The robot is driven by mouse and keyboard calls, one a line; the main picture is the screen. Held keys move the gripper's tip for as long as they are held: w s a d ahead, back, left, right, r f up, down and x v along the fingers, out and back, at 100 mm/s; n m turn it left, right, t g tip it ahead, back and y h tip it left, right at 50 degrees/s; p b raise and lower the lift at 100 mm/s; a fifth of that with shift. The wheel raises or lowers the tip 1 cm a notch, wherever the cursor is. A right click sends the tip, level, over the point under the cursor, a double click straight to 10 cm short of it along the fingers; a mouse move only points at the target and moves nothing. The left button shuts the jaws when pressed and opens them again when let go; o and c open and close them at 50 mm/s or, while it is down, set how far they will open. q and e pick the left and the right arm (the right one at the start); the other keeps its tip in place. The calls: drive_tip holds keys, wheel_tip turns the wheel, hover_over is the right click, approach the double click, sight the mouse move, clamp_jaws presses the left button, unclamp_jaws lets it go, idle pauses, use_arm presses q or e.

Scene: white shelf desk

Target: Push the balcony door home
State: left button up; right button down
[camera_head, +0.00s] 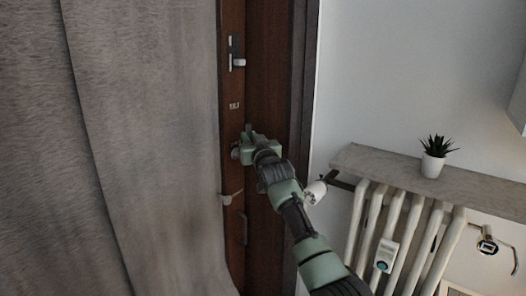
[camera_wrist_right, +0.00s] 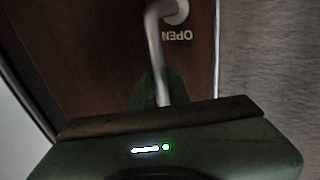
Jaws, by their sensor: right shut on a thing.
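The brown wooden balcony door (camera_head: 232,88) stands in the middle of the head view, its left part hidden behind a grey curtain. My right gripper (camera_head: 247,148) is at the door's edge strip, at mid height. In the right wrist view a bent metal lever handle (camera_wrist_right: 154,48) runs down from its round mount into my right gripper (camera_wrist_right: 158,100), which is shut on it. My left gripper is in neither view.
The grey curtain (camera_head: 140,150) fills the left side. The dark door frame (camera_head: 300,100) meets a pale wall at right. A white radiator (camera_head: 397,235) stands under a stone ledge (camera_head: 385,167) with a potted plant (camera_head: 433,164). My right arm passes close to the radiator's left end.

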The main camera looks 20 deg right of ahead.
sight(238, 130)
drive_tip(key=shift+w+a+b, duration=0.9)
drive_tip(key=shift+w+a, duration=0.05)
drive_tip(key=shift+w, duration=0.25)
drive_tip(key=shift+w+a+b, duration=0.3)
drive_tip(key=shift+w+b, duration=0.25)
drive_tip(key=shift+b, duration=0.15)
drive_tip(key=c, duration=1.5)
unclamp_jaws()
drive_tip(key=shift+w, duration=0.1)
drive_tip(key=o, duration=0.5)
drive_tip(key=shift+w+d+f, duration=0.1)
drive_tip(key=shift+w, duration=0.1)
drive_tip(key=shift+s, duration=0.15)
drive_tip(key=shift+r, duration=0.2)
